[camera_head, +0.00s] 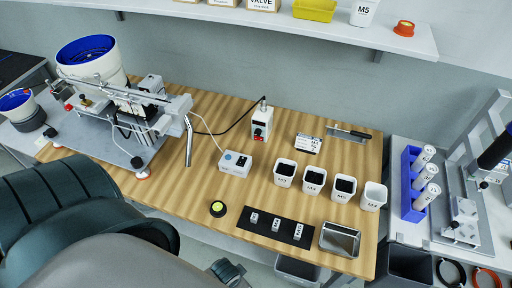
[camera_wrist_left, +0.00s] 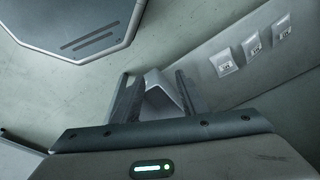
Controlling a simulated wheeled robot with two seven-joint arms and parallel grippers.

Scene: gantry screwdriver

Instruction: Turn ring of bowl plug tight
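The bowl feeder (camera_head: 92,62) is a white drum with a blue rim on the bench's left end. Its plug and the plug's ring are too small to make out. Cables run from the feeder side to a white control box (camera_head: 236,163) with a blue button and toward a white box with a red knob (camera_head: 261,122). My left gripper (camera_wrist_left: 155,98) has its two dark fingers apart, with a grey wedge-shaped thing seen between them; I cannot tell whether they touch it. My left arm fills the lower left of the head view, away from the feeder's cables.
White cups (camera_head: 314,180), a black mat with labelled blocks (camera_head: 276,229) and a metal tray (camera_head: 339,240) stand at the bench's front right. A yellow-topped round piece (camera_head: 217,209) lies near the front edge. A shelf (camera_head: 300,25) hangs above. The bench middle has free room.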

